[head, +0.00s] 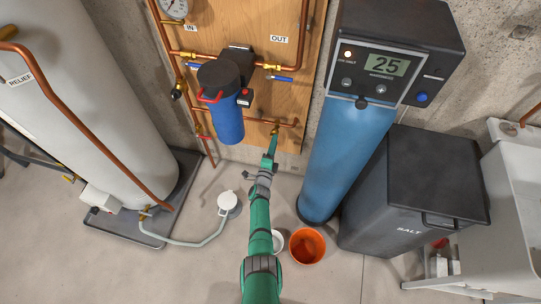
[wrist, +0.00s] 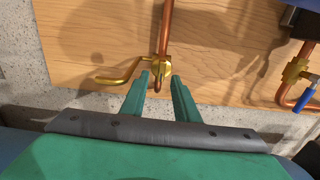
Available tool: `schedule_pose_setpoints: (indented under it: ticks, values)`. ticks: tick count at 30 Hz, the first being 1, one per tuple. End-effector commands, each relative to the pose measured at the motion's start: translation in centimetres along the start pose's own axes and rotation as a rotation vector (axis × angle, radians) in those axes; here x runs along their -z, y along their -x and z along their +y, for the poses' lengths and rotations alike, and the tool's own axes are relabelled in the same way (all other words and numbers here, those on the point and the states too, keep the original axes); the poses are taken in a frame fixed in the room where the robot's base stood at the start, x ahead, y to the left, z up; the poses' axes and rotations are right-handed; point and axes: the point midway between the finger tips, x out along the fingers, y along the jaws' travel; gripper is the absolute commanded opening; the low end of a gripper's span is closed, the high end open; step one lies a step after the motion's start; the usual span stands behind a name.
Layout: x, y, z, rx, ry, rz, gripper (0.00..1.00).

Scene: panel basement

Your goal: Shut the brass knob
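A brass fitting (wrist: 162,72) with a brass, crank-shaped handle (wrist: 118,77) reaching left sits at the end of a copper pipe in the wrist view. I cannot tell which part of it is the knob. In the head view, brass (head: 275,130) shows on the low copper pipe on the wooden panel. My gripper (wrist: 160,86) is open. Its two green fingers stand apart, with the fitting between or just beyond their tips; contact is unclear. In the head view, my gripper (head: 271,145) is just below the brass and partly hides it.
A blue filter housing (head: 228,118) hangs left of my gripper on the wooden panel (head: 284,98). A blue softener column (head: 345,160) stands close on the right. An orange bucket (head: 307,246) is on the floor. A blue-handled valve (wrist: 302,102) is right in the wrist view.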

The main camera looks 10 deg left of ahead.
Motion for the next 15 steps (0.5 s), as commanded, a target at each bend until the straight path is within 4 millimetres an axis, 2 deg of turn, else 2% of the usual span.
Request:
schedule_pose_setpoints:
  ticks: [15]
  values:
    - [-0.2,7.7,0.1,-0.001,0.0,-0.005,0.28]
